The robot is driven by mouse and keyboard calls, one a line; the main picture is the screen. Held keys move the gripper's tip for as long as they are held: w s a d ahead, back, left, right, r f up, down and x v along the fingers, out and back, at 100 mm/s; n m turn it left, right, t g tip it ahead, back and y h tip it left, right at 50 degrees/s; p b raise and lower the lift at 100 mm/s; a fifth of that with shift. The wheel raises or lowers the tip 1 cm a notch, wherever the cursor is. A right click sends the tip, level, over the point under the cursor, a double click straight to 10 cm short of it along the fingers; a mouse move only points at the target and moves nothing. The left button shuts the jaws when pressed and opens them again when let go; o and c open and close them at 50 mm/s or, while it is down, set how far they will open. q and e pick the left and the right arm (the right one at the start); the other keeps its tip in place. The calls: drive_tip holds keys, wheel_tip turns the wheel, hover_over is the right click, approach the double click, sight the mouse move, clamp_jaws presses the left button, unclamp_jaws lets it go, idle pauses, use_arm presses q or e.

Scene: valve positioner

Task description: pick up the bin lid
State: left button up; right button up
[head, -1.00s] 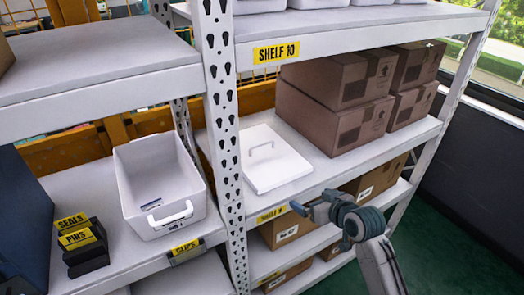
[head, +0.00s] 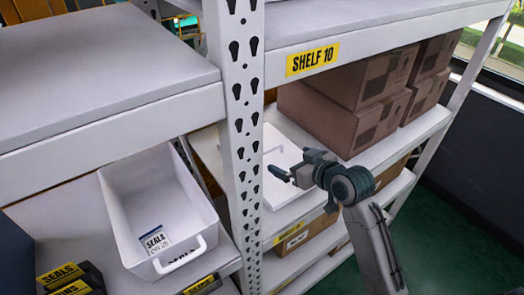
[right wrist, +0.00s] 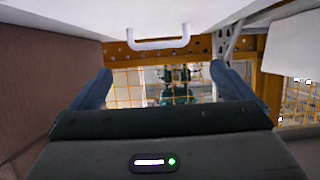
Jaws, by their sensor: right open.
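The bin lid (head: 282,200) is a flat white panel with a raised bar handle, lying on the shelf below the SHELF 10 sign. In the head view the upright post and my right gripper (head: 281,174) hide part of it. My right gripper is open and empty, in front of and over the lid. In the right wrist view the lid's white handle (right wrist: 158,42) shows at the top centre, sideways between the two open fingers (right wrist: 160,85) but apart from them. My left gripper is in neither view.
An open white bin (head: 112,205) stands on the left shelf, with a SEALS label inside. Brown cartons (head: 345,105) stand right of the lid. A perforated post (head: 243,150) separates the bays. The SHELF 10 board (head: 400,42) is above the lid.

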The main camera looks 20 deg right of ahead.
sight(274, 161)
drive_tip(key=x, duration=0.3)
drive_tip(key=shift+r+p, duration=0.15)
drive_tip(key=shift+p, duration=0.25)
drive_tip(key=shift+w+a, duration=0.2)
drive_tip(key=shift+w, duration=0.05)
drive_tip(key=shift+w+a+f, duration=0.1)
drive_tip(key=shift+w+f, duration=0.2)
drive_tip(key=shift+f, duration=0.05)
drive_tip(key=p+x, duration=0.2)
drive_tip(key=x, duration=0.2)
drive_tip(key=shift+f, duration=0.25)
drive_tip(key=shift+w+f, duration=0.25)
drive_tip(key=shift+w, duration=0.2)
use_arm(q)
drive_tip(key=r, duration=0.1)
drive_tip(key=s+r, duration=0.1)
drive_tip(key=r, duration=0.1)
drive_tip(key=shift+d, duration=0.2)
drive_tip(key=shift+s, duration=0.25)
use_arm(e)
drive_tip(key=c, duration=0.7)
